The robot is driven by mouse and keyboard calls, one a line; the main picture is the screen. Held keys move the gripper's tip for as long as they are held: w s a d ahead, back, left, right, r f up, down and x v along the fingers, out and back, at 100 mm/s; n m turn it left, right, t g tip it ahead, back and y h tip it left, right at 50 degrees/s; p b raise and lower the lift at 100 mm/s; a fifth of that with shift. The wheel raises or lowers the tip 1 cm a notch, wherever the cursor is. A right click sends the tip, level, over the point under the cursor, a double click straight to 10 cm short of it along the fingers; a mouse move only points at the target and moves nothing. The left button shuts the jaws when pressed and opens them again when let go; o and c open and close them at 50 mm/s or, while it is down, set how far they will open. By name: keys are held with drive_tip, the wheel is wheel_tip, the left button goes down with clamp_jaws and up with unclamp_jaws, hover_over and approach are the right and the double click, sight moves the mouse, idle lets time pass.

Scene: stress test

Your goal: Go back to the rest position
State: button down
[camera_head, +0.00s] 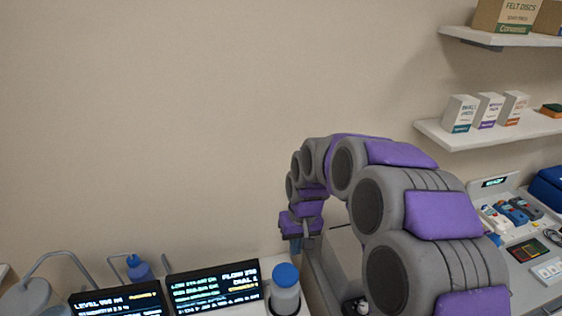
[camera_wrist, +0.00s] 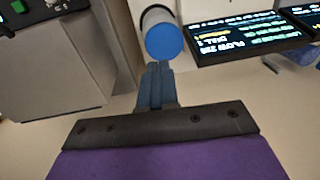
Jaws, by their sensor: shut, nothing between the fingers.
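My arm, grey with purple panels, arches up from the lower right of the head view and bends down toward the bench. My gripper (camera_head: 296,245) hangs at its end, just above and behind a blue-capped white container (camera_head: 285,284) in the picture. In the wrist view my gripper (camera_wrist: 157,70) has its blue fingers together, with nothing between them. The fingertips point toward the container's blue cap (camera_wrist: 164,42); I cannot tell whether they touch it.
A grey box-shaped unit (camera_wrist: 60,70) lies beside the gripper. Shelves (camera_head: 490,133) with small boxes are at right. The wall area above is clear.

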drive_tip(key=s+d+r, duration=0.1)
drive_tip(key=s+d, duration=0.1)
drive_tip(key=s, duration=0.9)
drive_tip(key=s+d+r+m+g, duration=0.1)
drive_tip(key=s+d+r, duration=0.1)
drive_tip(key=s, duration=0.9)
drive_tip(key=s+d+r+m+h, duration=0.1)
drive_tip(key=s+d, duration=0.2)
drive_tip(key=s, duration=0.7)
drive_tip(key=shift+s+d+r+g+b, duration=0.2)
drive_tip(key=shift+s+r+g+b, duration=0.2)
